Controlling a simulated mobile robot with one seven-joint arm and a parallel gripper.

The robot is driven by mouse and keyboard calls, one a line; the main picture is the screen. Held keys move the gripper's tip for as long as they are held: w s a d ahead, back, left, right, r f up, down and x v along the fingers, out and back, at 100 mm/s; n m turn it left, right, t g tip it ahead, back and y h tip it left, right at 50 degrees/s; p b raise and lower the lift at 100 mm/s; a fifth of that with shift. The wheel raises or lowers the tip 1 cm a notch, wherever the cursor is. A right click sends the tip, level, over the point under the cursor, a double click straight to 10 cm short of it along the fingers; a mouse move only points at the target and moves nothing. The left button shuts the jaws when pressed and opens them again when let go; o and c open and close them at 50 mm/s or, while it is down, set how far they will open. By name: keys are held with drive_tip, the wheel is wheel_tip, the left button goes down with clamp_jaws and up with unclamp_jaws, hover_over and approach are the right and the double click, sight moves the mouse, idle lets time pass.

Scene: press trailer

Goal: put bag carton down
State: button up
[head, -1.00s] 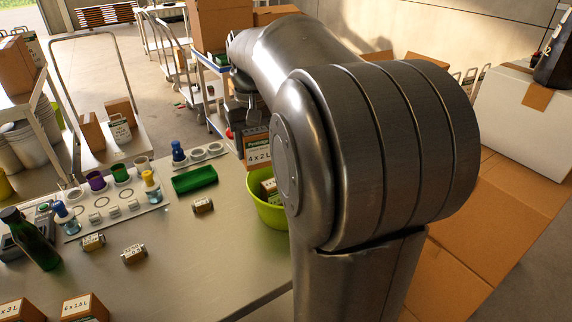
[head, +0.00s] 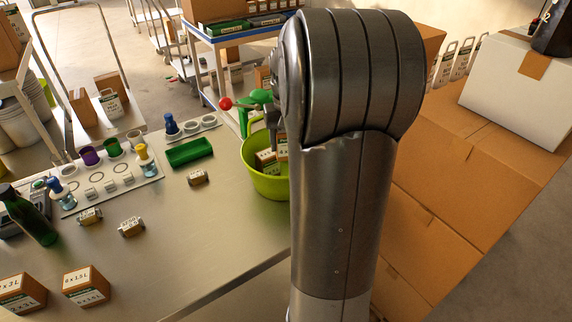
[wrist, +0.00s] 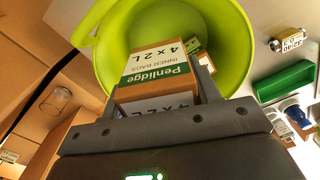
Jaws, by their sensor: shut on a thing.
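My gripper (wrist: 158,92) is shut on a brown bag carton (wrist: 160,70) with a white and green "Penlidge inner bags 4 x 2L" label. In the wrist view the carton overlaps the mouth of a lime-green bucket (wrist: 103,45). In the head view the bucket (head: 262,184) stands at the table's right edge. The held carton (head: 282,149) shows at its right inner side, partly hidden by my arm. I cannot tell whether it touches the bottom. Another labelled carton (head: 265,157) lies inside the bucket. My gripper is mostly hidden behind my arm there.
A green tray (head: 190,152) and a small labelled block (head: 197,177) are left of the bucket. A green thing with a red ball (head: 226,104) stands behind it. Large cartons (head: 455,165) fill the right. The table's front middle is clear.

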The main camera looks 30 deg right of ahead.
wheel_tip(320, 180, down, 12)
drive_tip(key=shift+r, duration=0.15)
idle(0.4)
drive_tip(key=o, duration=1.1)
drive_tip(key=shift+c, duration=0.2)
wheel_tip(320, 180, up, 12)
drive_tip(key=shift+f, duration=0.1)
drive_tip(key=s+a+r+n+t, duration=0.2)
drive_tip(key=s+a+r, duration=0.1)
drive_tip(key=s+a, duration=0.6)
drive_tip(key=s+a+r+n+t, duration=0.2)
drive_tip(key=s+a+r+t, duration=0.1)
drive_tip(key=s+a, duration=0.6)
drive_tip(key=a, duration=0.4)
drive_tip(key=shift+s+n+t, duration=0.3)
